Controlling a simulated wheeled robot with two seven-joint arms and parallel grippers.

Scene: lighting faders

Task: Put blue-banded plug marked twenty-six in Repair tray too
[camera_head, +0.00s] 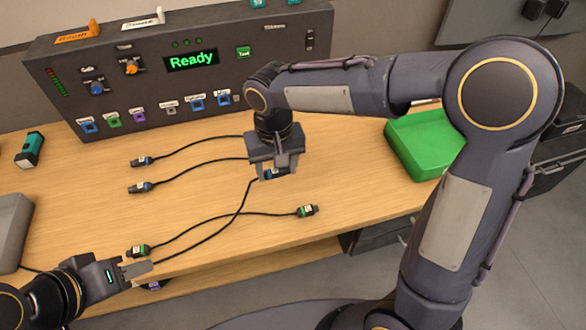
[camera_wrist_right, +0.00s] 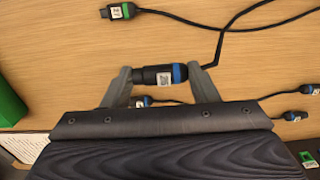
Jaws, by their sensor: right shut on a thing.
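My right gripper (camera_head: 276,172) is shut on a blue-banded plug (camera_head: 272,175) near the middle of the bench. In the right wrist view the plug (camera_wrist_right: 157,74) lies crosswise between the two fingers, black with a blue band and a white label too small to read. Its black cable leads off from the banded end. A green tray (camera_head: 408,168) stands to the right of this gripper, partly behind my right arm; no tray name is readable. My left gripper (camera_head: 138,268) is at the bench's front left, near a green-banded plug (camera_head: 138,251); its jaw opening is unclear.
Two blue-banded plugs (camera_head: 141,161) (camera_head: 139,187) lie on the left of the bench. Another green-banded plug (camera_head: 307,211) lies in front of my right gripper. A grey control panel (camera_head: 200,104) reading "Ready" stands at the back. A grey object (camera_head: 8,232) sits at the left edge.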

